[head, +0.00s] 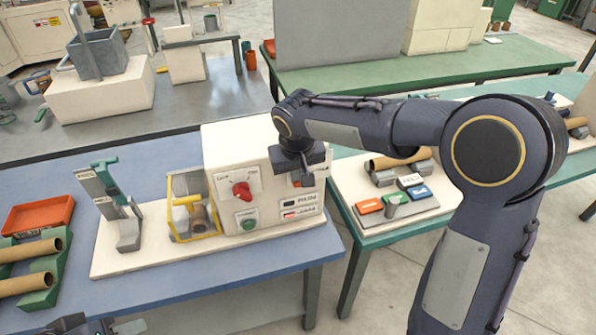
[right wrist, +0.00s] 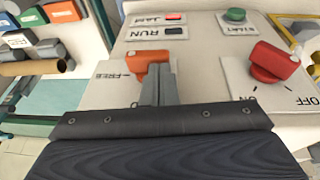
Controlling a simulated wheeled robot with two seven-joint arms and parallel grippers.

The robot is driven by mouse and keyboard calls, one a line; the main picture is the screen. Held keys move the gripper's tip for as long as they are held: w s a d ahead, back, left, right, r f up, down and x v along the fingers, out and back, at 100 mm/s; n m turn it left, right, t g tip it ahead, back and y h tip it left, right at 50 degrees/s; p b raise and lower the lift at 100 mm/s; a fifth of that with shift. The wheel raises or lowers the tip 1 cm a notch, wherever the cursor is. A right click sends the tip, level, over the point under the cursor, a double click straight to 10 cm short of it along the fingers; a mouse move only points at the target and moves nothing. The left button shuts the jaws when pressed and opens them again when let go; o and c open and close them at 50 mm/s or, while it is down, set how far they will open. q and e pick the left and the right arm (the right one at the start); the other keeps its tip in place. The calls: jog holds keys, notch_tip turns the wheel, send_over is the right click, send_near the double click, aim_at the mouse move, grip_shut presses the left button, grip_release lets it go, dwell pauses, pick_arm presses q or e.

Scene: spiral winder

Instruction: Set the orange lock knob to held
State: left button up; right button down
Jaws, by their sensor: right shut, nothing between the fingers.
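The orange lock knob (right wrist: 146,58) sits on a pale plate on the machine's front panel. In the right wrist view, its bar leans toward the left, on the side of the printed word FREE. Any other label on that plate is hidden behind my gripper. In the head view, only a sliver of the orange knob (head: 296,183) shows beside my right gripper (head: 306,176). The right gripper's fingers (right wrist: 158,82) are shut and empty, right at the knob, covering part of it. I cannot tell whether they touch it. Dark parts of my left gripper (head: 72,325) show at the bottom edge; its jaws are unclear.
A red knob (head: 241,191) and a green START button (head: 249,224) are on the same panel. RUN and JAM indicators (head: 291,215) sit below my right gripper. A yellow guard frame (head: 172,205) stands left of the panel. A side table (head: 402,222) carries several small blocks.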

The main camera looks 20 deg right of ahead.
aim_at(293, 184)
jog(key=shift+a+f+h, duration=0.1)
jog(key=shift+a+h, duration=0.1)
jog(key=shift+h, duration=0.3)
jog(key=h+b, duration=0.1)
jog(key=h, duration=0.1)
jog(key=a+f+h+b, duration=0.1)
jog(key=h+b, duration=0.1)
jog(key=h, duration=0.1)
jog(key=a+f+n+h+b, duration=0.1)
jog(key=h, duration=0.1)
jog(key=shift+f+t, duration=0.2)
jog(key=shift+t, duration=0.1)
jog(key=shift+a+f+b, duration=0.15)
jog(key=shift+f+b, duration=0.45)
jog(key=shift+b, duration=0.6)
